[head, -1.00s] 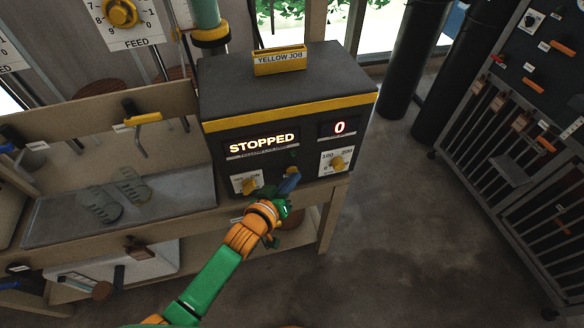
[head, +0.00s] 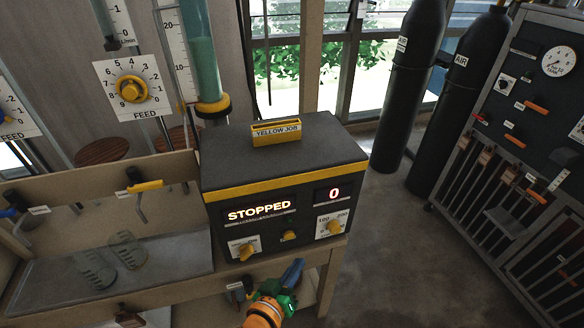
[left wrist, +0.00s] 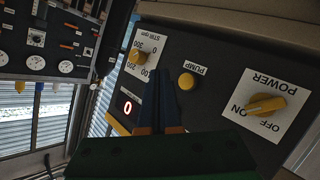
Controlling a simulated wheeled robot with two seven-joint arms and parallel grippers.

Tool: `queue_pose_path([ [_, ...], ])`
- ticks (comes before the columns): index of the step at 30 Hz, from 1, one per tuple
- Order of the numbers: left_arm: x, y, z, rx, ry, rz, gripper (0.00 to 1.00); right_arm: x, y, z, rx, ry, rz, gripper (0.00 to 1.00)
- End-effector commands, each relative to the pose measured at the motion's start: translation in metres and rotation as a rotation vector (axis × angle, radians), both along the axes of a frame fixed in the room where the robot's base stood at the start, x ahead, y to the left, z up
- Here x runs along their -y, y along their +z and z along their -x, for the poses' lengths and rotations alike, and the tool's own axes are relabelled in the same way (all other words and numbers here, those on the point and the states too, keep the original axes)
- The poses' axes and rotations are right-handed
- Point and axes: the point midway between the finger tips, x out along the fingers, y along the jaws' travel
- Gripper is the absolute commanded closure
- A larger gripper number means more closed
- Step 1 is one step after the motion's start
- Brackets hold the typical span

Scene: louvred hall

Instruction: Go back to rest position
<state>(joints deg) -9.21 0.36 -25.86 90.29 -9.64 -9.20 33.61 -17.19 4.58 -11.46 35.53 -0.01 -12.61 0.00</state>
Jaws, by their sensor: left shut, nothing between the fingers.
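My left gripper (head: 291,274) is at the bottom of the head view, just below and in front of the dark control box (head: 285,150). It is shut and empty, and in the left wrist view its blue fingers (left wrist: 159,100) are together. The box has a yellow band, a display reading "STOPPED" (head: 259,210) and a display reading "0" (head: 334,193). The left wrist view shows its power knob (left wrist: 265,104), pump button (left wrist: 187,81) and stir knob (left wrist: 140,56). The fingers appear apart from the controls. My right gripper is in neither view.
The box stands on a wooden bench (head: 190,284). A bench with a tray (head: 60,275) and a yellow-handled tap (head: 146,186) is at left. Two dark air cylinders (head: 408,85) and a rack panel (head: 530,120) stand at right. Bare floor (head: 390,250) lies between bench and rack.

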Motion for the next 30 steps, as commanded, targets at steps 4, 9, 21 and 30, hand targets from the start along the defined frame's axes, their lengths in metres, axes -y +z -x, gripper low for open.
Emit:
queue_pose_path([
  [4,-0.02,-0.058,0.019,-0.118,0.001,-0.113,1.0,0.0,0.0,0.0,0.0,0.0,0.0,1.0],
  [9,-0.088,-0.193,0.113,-0.459,-0.035,-0.393,1.0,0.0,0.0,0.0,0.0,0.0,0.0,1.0],
  [21,-0.188,-0.29,0.325,-0.982,-0.188,-0.682,1.0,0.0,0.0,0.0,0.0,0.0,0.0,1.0],
  [30,-0.189,-0.291,0.327,-0.987,-0.19,-0.685,1.0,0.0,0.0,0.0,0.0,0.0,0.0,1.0],
])
